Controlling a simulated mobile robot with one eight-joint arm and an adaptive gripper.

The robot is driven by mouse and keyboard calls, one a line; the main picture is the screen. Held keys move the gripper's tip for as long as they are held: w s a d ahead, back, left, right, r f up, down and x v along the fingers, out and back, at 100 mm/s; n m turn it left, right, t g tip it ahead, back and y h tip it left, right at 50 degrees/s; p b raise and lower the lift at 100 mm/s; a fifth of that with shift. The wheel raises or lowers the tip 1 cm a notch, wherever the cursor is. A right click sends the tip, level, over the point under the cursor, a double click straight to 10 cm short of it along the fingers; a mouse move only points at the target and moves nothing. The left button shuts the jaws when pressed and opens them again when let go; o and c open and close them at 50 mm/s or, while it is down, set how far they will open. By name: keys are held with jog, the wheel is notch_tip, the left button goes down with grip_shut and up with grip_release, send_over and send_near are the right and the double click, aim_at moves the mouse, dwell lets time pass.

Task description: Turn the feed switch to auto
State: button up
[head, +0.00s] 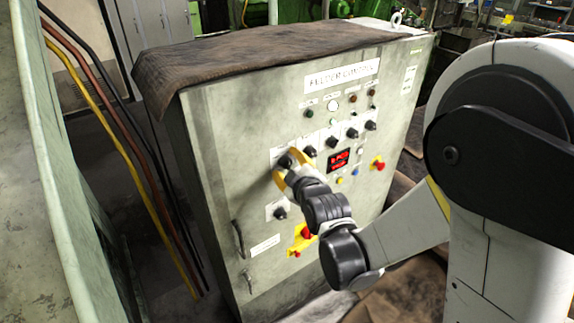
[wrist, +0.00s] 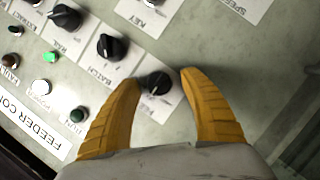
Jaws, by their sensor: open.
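In the head view this knob (head: 285,160) is the leftmost of the row on the grey feeder control cabinet (head: 225,130). My gripper (wrist: 161,80) has its two yellow fingers open, one on each side of the knob, with gaps visible between. The head view shows my gripper (head: 287,167) at the panel face. The exact direction of the knob's pointer is hard to tell.
A similar batch knob (wrist: 110,46) sits close beside the left finger. A brown cloth (head: 250,55) covers the cabinet top.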

grip_shut()
jog(key=shift+m, duration=0.3)
jog(key=m+g+y, duration=0.1)
jog(key=m, duration=0.1)
jog(key=shift+w+d+r+m, duration=0.1)
jog(key=shift+m, duration=0.2)
jog(key=shift+m+g+y, duration=0.9)
jog(key=shift+m+y, duration=0.1)
jog(key=shift+m, duration=0.5)
